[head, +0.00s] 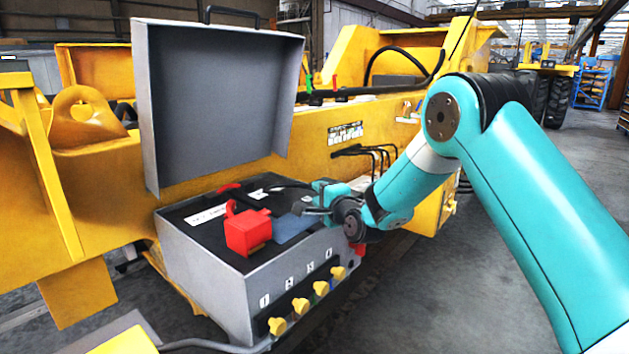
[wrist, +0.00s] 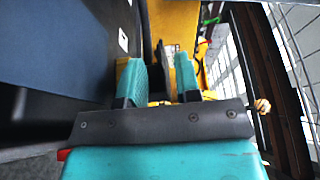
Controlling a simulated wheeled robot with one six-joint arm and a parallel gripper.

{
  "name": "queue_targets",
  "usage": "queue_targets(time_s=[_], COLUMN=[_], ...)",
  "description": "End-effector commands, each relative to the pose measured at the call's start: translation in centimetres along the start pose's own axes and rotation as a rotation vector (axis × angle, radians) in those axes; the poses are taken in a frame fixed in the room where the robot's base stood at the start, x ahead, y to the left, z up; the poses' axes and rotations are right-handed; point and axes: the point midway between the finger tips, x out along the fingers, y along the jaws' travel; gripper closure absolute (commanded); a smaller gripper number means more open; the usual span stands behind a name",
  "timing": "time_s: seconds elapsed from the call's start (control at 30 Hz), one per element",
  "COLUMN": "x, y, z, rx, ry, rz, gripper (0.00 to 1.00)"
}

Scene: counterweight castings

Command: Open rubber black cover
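A grey metal control box (head: 205,275) stands open, with its lid (head: 220,105) raised. On its black top panel (head: 180,222) lies a flat dark blue-grey piece (head: 292,230), which may be the rubber cover; it looks flat against the panel. My gripper (head: 308,211) is at the panel's right side, close to this piece; I cannot tell whether it touches. In the wrist view my gripper (wrist: 159,66) has its two teal fingers apart, with no object visible between them. A large dark surface fills the left of that view.
A red block-shaped part (head: 248,231) stands on the panel left of the flat piece. Yellow knobs (head: 300,306) line the box front. The yellow machine frame (head: 330,140) runs behind. Open floor (head: 470,290) lies to the right.

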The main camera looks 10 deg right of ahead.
Motion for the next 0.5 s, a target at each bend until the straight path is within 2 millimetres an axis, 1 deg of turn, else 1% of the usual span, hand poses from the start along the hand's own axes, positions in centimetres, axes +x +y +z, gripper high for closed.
queue_targets(time_s=[0.03, 0.1, 0.2, 0.33, 0.5], x=[0.8, 1.7, 2.6, 3.2, 3.3], y=[-0.2, -0.1, -0.1, 0.0, 0.1], z=[0.1, 0.1, 0.1, 0.0, 0.0], rx=[-0.001, 0.000, -0.001, 0.000, 0.000], ry=[-0.002, -0.002, -0.001, 0.000, 0.000], rz=[0.000, 0.000, 0.000, 0.001, 0.001], gripper=[0.69, 0.69, 0.69, 0.69, 0.69])
